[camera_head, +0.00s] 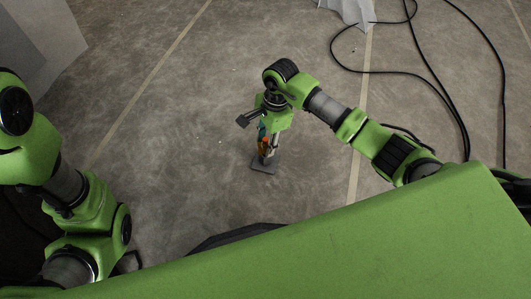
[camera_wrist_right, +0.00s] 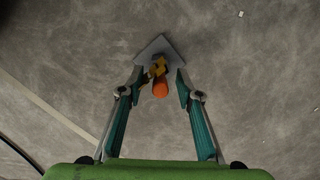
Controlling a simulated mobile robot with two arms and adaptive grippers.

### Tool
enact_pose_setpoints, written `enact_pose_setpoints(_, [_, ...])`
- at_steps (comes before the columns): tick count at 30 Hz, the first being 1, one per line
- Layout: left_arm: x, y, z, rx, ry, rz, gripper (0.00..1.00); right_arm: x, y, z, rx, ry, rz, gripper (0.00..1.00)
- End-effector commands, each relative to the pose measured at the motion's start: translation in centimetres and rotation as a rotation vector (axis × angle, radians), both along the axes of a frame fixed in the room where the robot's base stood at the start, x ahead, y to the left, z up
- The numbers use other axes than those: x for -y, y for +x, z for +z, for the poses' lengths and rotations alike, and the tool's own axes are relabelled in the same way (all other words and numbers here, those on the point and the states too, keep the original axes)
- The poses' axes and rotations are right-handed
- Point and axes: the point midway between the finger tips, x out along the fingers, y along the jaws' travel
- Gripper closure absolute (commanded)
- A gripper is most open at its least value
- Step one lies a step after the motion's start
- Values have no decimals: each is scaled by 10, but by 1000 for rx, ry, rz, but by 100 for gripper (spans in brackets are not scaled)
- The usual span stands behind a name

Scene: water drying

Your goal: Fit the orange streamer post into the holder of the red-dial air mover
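The orange streamer post (camera_wrist_right: 160,89) stands on a flat grey base plate (camera_wrist_right: 151,47) on the floor, with a yellow part near its foot. In the head view the post (camera_head: 263,145) is partly hidden by my right gripper, and its plate (camera_head: 263,167) shows below. My right gripper (camera_wrist_right: 160,76) is open and points down, its two teal-padded fingers on either side of the post with gaps showing. It also shows in the head view (camera_head: 265,146). My left arm is at the left, but its gripper is out of view. No red-dial air mover shows.
Black cables (camera_head: 448,70) loop over the concrete floor at the upper right. A pale sheet-like object (camera_head: 348,10) is at the top edge and a grey panel (camera_head: 35,45) at the upper left. The floor around the post is clear.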

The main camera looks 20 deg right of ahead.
Motion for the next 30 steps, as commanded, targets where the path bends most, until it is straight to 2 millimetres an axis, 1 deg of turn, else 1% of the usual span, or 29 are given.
enact_pose_setpoints(1, [0,0,-10,0,0,0,71,-1,-1,-11,-1,0,-1,68])
enact_pose_setpoints(2, [0,0,-11,0,0,0,71,-1,0,-13,-1,0,-1,68])
enact_pose_setpoints(10, [0,0,-9,0,1,0,71,-2,0,-12,0,0,-1,68])
enact_pose_setpoints(11, [0,0,-9,0,1,0,71,-2,0,-12,0,0,-1,76])
enact_pose_setpoints(12, [0,0,-9,1,1,0,71,-2,0,-12,0,-1,-1,86])
enact_pose_setpoints(14, [0,0,-9,0,1,0,71,-1,0,-12,0,-1,-1,100])
enact_pose_setpoints(25, [0,0,-7,0,1,0,71,-1,0,-10,0,-1,-1,100])
enact_pose_setpoints(28, [0,0,0,-1,1,1,71,-1,0,1,1,-2,0,100])
enact_pose_setpoints(30, [0,1,9,-1,1,1,71,-1,0,12,2,-3,0,100])
